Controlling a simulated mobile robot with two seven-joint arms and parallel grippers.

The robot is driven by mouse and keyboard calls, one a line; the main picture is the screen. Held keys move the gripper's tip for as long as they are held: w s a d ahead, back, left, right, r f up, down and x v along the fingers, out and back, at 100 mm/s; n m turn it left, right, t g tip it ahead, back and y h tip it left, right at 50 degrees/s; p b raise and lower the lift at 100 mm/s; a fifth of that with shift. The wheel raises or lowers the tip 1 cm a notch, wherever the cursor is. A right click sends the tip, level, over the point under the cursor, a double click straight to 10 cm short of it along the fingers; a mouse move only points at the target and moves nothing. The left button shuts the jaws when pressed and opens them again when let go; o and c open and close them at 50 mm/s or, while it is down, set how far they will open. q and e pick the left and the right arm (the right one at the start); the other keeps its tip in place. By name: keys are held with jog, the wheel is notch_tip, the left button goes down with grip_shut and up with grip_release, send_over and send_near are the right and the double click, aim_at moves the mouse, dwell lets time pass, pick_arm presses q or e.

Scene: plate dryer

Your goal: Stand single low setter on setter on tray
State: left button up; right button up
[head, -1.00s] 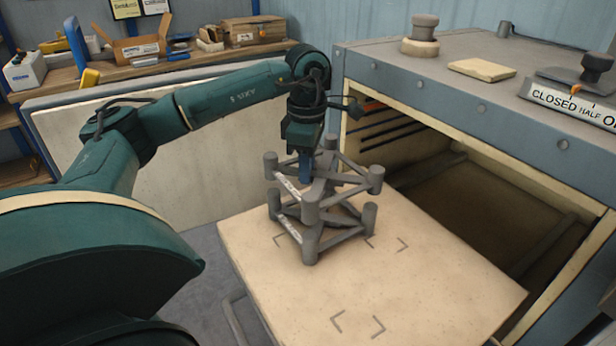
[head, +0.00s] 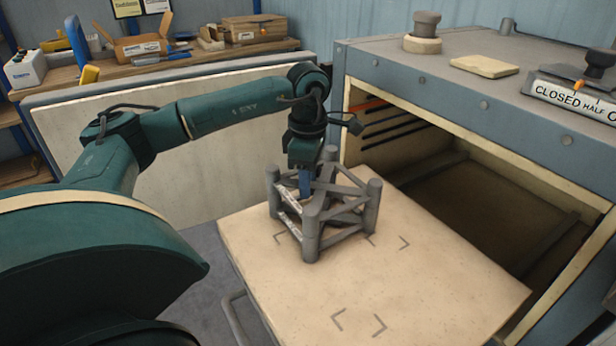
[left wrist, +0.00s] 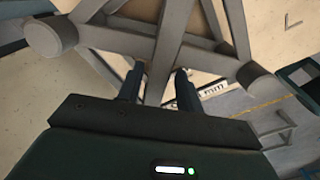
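Two grey setters, open frames with round corner posts and cross bars, stand on the cream tray (head: 440,285). The upper setter (head: 374,190) sits on the lower setter (head: 310,247), their posts lined up and appearing to touch. My left gripper (head: 305,193) reaches down from above at the upper setter's near-left side. The far lower joints are partly hidden. My right gripper is out of view.
Corner marks (head: 358,323) outline a free spot on the tray's front part. The dryer (head: 470,100) stands open at the right, its chamber (head: 450,200) dark. A bench (head: 160,70) with boxes and tools is behind.

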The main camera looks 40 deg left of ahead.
pick_arm(q)
jog(key=shift+o, duration=0.5)
jog(key=shift+r, duration=0.1)
jog(key=shift+r+p, duration=0.3)
jog(key=shift+r, duration=0.1)
notch_tip(320, 180, up, 12)
jog(key=p, duration=0.1)
